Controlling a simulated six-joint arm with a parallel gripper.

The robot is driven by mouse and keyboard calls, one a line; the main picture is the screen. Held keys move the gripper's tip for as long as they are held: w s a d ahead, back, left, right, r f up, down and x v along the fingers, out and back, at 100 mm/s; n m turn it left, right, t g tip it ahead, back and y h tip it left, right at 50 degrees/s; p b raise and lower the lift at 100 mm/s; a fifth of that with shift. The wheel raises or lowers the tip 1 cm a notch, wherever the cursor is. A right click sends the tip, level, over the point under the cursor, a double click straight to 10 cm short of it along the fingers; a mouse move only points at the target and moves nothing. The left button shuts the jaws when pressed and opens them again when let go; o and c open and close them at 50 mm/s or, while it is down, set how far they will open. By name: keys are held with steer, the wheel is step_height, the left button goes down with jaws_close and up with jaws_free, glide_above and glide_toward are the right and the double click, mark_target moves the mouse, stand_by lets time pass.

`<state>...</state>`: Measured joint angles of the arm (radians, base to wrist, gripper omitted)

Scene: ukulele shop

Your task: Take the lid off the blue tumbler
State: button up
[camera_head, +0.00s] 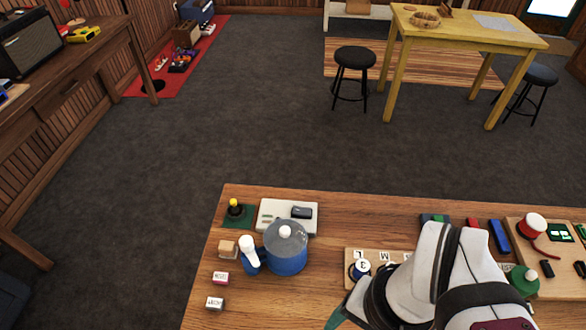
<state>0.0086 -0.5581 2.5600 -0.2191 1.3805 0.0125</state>
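A wide blue tumbler (287,262) stands upright on the wooden table at the front left. A grey, see-through-looking lid (287,237) with a small white knob sits on its top. A smaller blue item with a white top (249,246) stands close against its left side; I cannot tell whether they touch. My white and black arm reaches in from the lower right. My gripper (345,317) shows only partly at the bottom edge, to the right of the tumbler and apart from it. Its fingertips are mostly hidden or cut off, so its opening is unclear.
Behind the tumbler lie a white device (270,213) and a green piece with a yellow knob (236,211). Small blocks (220,278) lie to the left. A lettered wooden board (352,254) and a tray (556,284) with coloured items are right. Table is bare between tumbler and board.

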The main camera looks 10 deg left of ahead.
steer(key=w+a+r+n+h, duration=0.1)
steer(key=w+a+r+n, duration=0.25)
steer(key=w+n, duration=0.75)
steer(key=n+h, duration=0.2)
steer(key=n, duration=1.5)
glide_toward(285, 229)
steer(key=shift+t, duration=0.4)
steer(key=f, duration=0.8)
steer(key=shift+s+d+f, duration=0.1)
steer(key=shift+s+d, duration=0.05)
steer(key=shift+d, duration=0.25)
steer(key=shift+f, duration=0.3)
jaws_close()
